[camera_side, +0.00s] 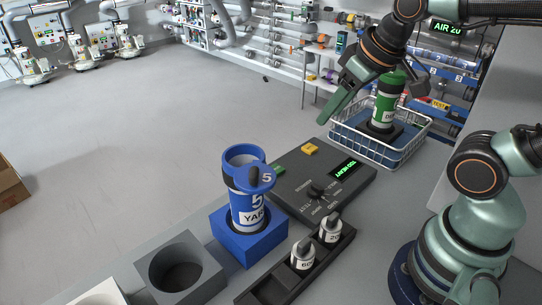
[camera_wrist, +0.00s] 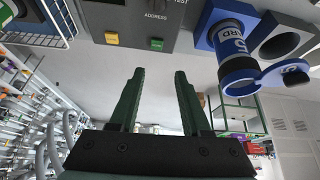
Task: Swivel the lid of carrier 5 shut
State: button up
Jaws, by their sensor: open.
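Carrier 5 (camera_side: 245,205) is a blue and white tube standing upright in a blue block (camera_side: 240,245). Its blue lid (camera_side: 262,180), marked 5 and with a dark knob, is swung out to the side of the rim, so the round mouth (camera_side: 243,155) is uncovered. In the wrist view, carrier 5 (camera_wrist: 230,42) is at upper right with its lid (camera_wrist: 284,74) sticking out to the right. My gripper (camera_side: 330,112) is raised behind and right of carrier 5, well apart from it. In the wrist view the green fingers (camera_wrist: 160,74) are apart with nothing between them.
A green carrier (camera_side: 386,103) stands in a wire basket (camera_side: 400,155) near my gripper. A dark control panel (camera_side: 325,190) lies between basket and carrier 5. A black rack (camera_side: 340,250) with two small knobbed pieces stands in front. A grey empty socket (camera_side: 180,262) is at left.

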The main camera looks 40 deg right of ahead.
jog(key=w+a+r+n+g, duration=0.1)
jog(key=a+r+n+g, duration=0.15)
jog(key=a+n, duration=0.35)
jog(key=a+r+n+g, duration=0.1)
jog(key=a+r+n, duration=0.35)
jog(key=n, duration=0.35)
jog(key=n+g, duration=0.2)
jog(key=n, duration=1)
send_near(254, 171)
notch_tip(254, 171, down, 9)
jog(key=shift+r, duration=0.15)
grip_shut()
